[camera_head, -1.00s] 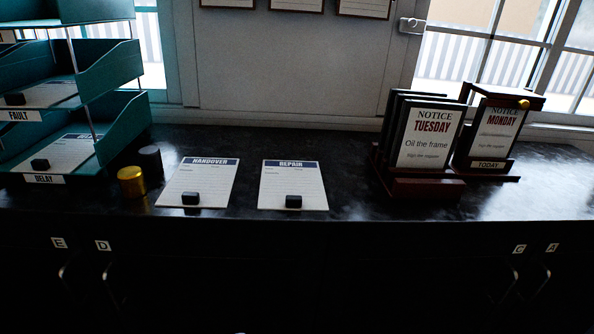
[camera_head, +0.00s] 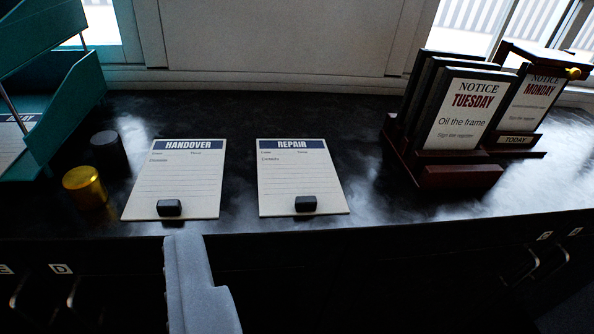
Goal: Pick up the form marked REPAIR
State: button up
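The form marked REPAIR (camera_head: 300,178) lies flat on the dark counter, right of the picture's middle line. It is a white sheet with a dark blue header, and a small black block (camera_head: 306,203) sits on its near edge. A similar form marked HANDOVER (camera_head: 178,180) lies to its left, with its own black block (camera_head: 169,208). A grey part, which looks like my own arm, rises from the bottom edge below the HANDOVER form. No gripper fingers show, and nothing is seen touching the REPAIR form.
A yellow cylinder (camera_head: 84,188) and a black one (camera_head: 109,153) stand left of the forms, beside a teal tray rack (camera_head: 66,105). At right stand a wooden holder (camera_head: 460,175) with a TUESDAY notice and another with MONDAY. Counter between REPAIR and the holder is clear.

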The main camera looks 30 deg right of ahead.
jog(key=shift+o, duration=0.4)
jog(key=w+d+f+m+h+p, duration=0.1)
jog(key=w+d+f+h, duration=0.1)
jog(key=w+f, duration=0.3)
jog(key=shift+w+f, duration=0.25)
jog(key=shift+w, duration=0.4)
jog(key=m+t+h+p, duration=0.2)
jog(key=h+p, duration=0.1)
jog(key=p, duration=0.4)
send_near(307, 208)
jog(key=x, duration=0.3)
jog(key=r+x, duration=0.1)
jog(key=x, duration=0.1)
jog(key=shift+w+d+b, duration=0.15)
jog(key=shift+w+b, duration=0.1)
jog(key=shift+b, duration=0.1)
jog(key=w, duration=0.2)
jog(key=w+d+f+b, duration=0.1)
jog(key=w, duration=0.1)
jog(key=shift+f, duration=0.1)
jog(key=shift+w+d, duration=0.15)
jog(key=shift+w, duration=0.4)
